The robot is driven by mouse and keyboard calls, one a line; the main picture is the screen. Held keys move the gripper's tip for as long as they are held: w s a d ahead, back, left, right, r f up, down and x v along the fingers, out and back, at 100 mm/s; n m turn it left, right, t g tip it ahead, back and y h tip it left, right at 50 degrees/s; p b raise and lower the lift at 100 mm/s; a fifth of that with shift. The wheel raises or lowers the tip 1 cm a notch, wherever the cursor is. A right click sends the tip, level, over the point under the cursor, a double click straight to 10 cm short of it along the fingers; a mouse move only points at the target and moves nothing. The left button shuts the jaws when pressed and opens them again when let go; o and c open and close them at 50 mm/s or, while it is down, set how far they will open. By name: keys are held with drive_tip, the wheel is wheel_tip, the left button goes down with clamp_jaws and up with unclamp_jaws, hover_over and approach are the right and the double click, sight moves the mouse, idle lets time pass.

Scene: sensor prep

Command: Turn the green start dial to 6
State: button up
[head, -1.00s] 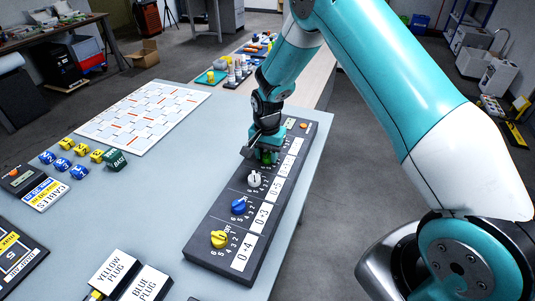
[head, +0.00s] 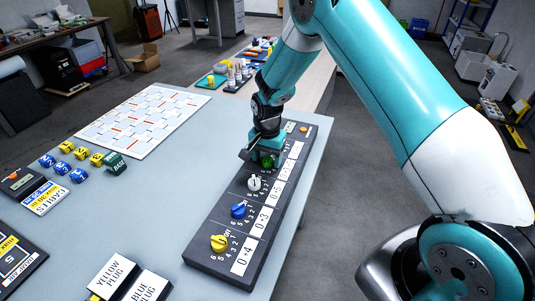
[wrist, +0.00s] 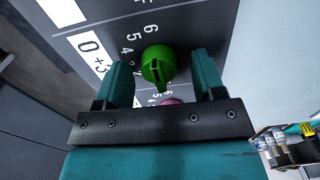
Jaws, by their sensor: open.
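The green start dial (wrist: 158,64) sits on the dark control panel, with printed numbers including 4, 5 and 6 above and left of it in the wrist view. Its narrow end points down in that view; I cannot tell which number it is set to. My gripper (wrist: 163,62) is open, its two teal fingers on either side of the dial with gaps showing. In the head view my gripper (head: 266,157) is over the far part of the panel, and the green dial (head: 268,162) shows partly beneath it.
The panel (head: 210,261) also carries a white dial (head: 254,184), a blue dial (head: 239,209) and a yellow dial (head: 219,243) in a row towards me. A pink knob (wrist: 172,101) is mostly hidden behind my gripper.

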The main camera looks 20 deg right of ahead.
sight(267, 156)
wheel_tip(267, 156, up, 17)
drive_tip(key=b, duration=0.1)
drive_tip(key=shift+r+b, duration=0.2)
drive_tip(key=shift+b, duration=0.15)
idle(0.3)
drive_tip(key=s+a+r+n+y, duration=0.1)
drive_tip(key=s+n, duration=0.4)
drive_tip(key=s, duration=0.5)
drive_tip(key=s+a+r+n+y, duration=0.1)
drive_tip(key=s+a+r+n, duration=0.3)
drive_tip(key=s, duration=0.6)
drive_tip(key=s+a+r+n+y, duration=0.2)
drive_tip(key=s+a+n, duration=0.4)
drive_tip(key=s, duration=0.5)
drive_tip(key=shift+a+r+n, duration=0.25)
drive_tip(key=shift+r+n, duration=0.4)
drive_tip(key=shift+n, duration=0.25)
